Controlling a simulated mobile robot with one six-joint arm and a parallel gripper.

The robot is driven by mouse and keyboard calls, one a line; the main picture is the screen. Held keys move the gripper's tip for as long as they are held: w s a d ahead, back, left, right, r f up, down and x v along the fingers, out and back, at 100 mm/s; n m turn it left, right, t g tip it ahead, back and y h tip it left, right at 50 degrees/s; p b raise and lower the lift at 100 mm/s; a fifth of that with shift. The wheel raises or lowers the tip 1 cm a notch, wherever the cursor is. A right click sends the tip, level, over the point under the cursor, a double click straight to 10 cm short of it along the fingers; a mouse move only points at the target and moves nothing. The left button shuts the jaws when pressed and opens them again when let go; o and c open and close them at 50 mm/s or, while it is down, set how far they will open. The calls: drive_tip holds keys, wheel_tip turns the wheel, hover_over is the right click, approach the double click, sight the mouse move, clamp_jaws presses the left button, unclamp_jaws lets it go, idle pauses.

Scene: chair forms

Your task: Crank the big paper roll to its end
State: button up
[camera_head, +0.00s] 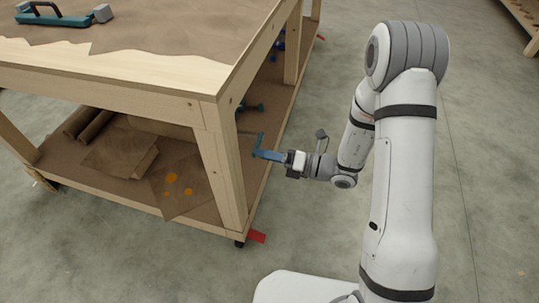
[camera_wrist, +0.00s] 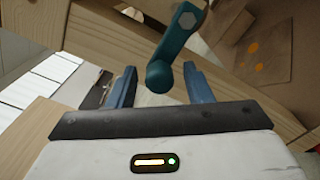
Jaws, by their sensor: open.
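A teal crank (camera_wrist: 178,42) with a rounded knob (camera_wrist: 159,76) shows large in the wrist view. Its knob sits between the two blue fingers of my open gripper (camera_wrist: 160,84), with a visible gap on both sides. In the head view my gripper (camera_head: 258,149) is at the right side of the wooden workbench, just outside its near corner leg. A teal fitting (camera_head: 250,107) shows behind that leg, partly hidden. Brown paper rolls (camera_head: 88,124) lie on the lower shelf; which one the crank turns cannot be told.
The wooden workbench (camera_head: 165,92) has brown paper and a teal tool with a dark handle (camera_head: 65,18) on top. Its lower shelf (camera_head: 110,190) holds loose paper with orange spots (camera_head: 172,177). The concrete floor to the right is clear.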

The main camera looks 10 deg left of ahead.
drive_tip(key=c, duration=0.9)
drive_tip(key=shift+d, duration=0.15)
drive_tip(key=shift+c, duration=0.4)
drive_tip(key=shift+f, duration=0.1)
